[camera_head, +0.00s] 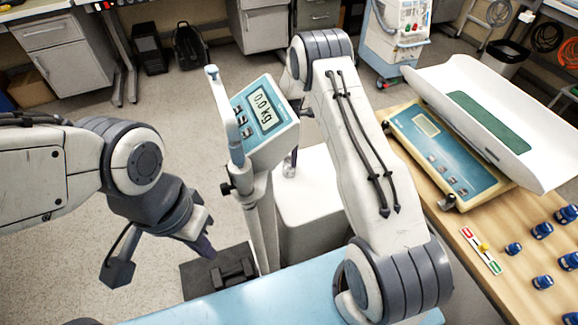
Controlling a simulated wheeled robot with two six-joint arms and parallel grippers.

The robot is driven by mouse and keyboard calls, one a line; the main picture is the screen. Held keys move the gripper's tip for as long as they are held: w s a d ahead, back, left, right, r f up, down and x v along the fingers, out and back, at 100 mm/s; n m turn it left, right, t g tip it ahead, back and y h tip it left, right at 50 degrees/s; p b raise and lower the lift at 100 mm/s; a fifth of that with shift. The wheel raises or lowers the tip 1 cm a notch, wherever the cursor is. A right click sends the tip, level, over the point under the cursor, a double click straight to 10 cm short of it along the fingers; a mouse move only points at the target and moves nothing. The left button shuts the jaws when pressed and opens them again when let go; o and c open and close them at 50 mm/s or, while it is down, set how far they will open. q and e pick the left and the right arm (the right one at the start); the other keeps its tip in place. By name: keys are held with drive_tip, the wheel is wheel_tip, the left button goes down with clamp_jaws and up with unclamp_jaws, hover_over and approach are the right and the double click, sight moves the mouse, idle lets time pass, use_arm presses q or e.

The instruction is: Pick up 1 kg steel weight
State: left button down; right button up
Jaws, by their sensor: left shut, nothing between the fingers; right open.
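I cannot make out a steel weight for certain. A small silvery piece (289,165) shows on a white box-like surface (318,190) behind the scale display; I cannot tell what it is. The display (265,118) reads 0.0 kg. My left gripper (207,248) hangs at the left, fingers together and empty, left of the display's pole. My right arm rises through the middle and bends down behind the display, so its gripper is hidden.
A wooden table at the right (452,228) holds a baby scale with a white tray (480,78), several blue objects (513,248) and a small coloured strip (480,250). A blue surface (240,303) lies in front. A black base (190,283) is on the floor below the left gripper.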

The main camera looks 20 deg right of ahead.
sight(289, 158)
wheel_tip(289, 158, down, 4)
drive_tip(key=shift+s+f+p, duration=0.15)
drive_tip(key=shift+f+p, duration=0.1)
drive_tip(key=shift+p, duration=0.1)
drive_tip(key=shift+c, duration=0.3)
clamp_jaws()
drive_tip(key=shift+r, duration=0.1)
